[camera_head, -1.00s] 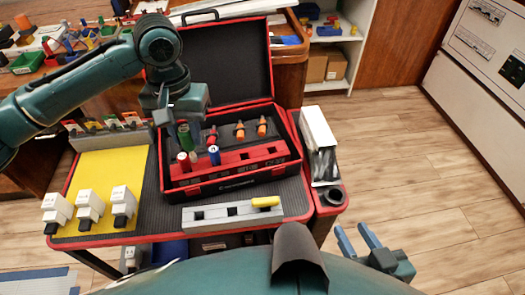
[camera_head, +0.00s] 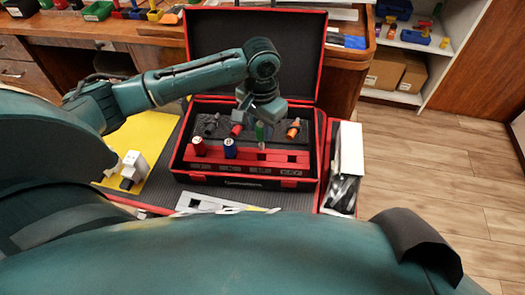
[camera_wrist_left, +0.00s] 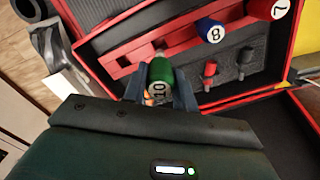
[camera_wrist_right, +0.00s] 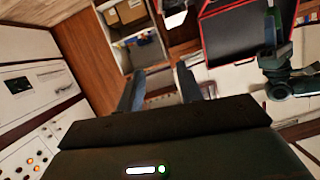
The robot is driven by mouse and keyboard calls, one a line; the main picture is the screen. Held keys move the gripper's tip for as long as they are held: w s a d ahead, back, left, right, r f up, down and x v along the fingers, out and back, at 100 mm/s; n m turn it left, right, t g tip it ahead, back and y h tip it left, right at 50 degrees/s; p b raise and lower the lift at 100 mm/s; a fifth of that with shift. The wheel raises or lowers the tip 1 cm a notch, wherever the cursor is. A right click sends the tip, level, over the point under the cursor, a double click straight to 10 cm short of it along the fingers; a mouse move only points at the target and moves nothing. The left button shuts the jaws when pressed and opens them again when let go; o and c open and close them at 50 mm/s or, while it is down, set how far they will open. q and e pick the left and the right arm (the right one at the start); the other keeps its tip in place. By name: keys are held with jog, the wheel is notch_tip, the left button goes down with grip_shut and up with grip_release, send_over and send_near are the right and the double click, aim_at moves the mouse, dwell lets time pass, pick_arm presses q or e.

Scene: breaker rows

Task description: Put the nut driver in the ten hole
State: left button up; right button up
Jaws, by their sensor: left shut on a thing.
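The green nut driver (camera_head: 260,131), marked 10 on its end in the left wrist view (camera_wrist_left: 160,88), is gripped in my left gripper (camera_head: 257,120). It is upright, shaft down, over the right part of the red rack (camera_head: 285,156) in the open case. Whether its tip is in a hole or just above one, I cannot tell. A red driver (camera_head: 198,146), marked 7, and a blue driver (camera_head: 230,148), marked 8, stand in the rack to the left. The rack's small labels are unreadable. My right gripper (camera_wrist_right: 160,85) is open and empty, away from the case.
The case's raised lid (camera_head: 255,60) stands behind the rack. Orange-handled (camera_head: 294,128) and red-handled (camera_head: 236,130) tools sit in grey foam just behind. A white box (camera_head: 347,150) stands right of the case. My own arm hides much of the table's left.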

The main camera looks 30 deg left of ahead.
aim_at(261, 136)
pick_arm(q)
notch_tip(261, 136, down, 2)
jog(key=shift+f+b, duration=0.3)
jog(key=shift+f, duration=0.45)
notch_tip(261, 136, down, 4)
jog(key=shift+r+b, duration=0.1)
jog(key=shift+b, duration=0.4)
pick_arm(e)
jog(key=shift+s+d+r+t, duration=0.3)
jog(key=shift+s+d+r, duration=0.1)
jog(key=shift+s+d, duration=0.1)
pick_arm(q)
jog(key=o, duration=0.6)
jog(key=shift+f, duration=0.25)
jog(key=shift+c, duration=0.2)
jog(key=o, duration=0.4)
jog(key=shift+o, duration=0.3)
pick_arm(e)
jog(key=shift+a+f, duration=0.15)
jog(key=shift+a, duration=0.05)
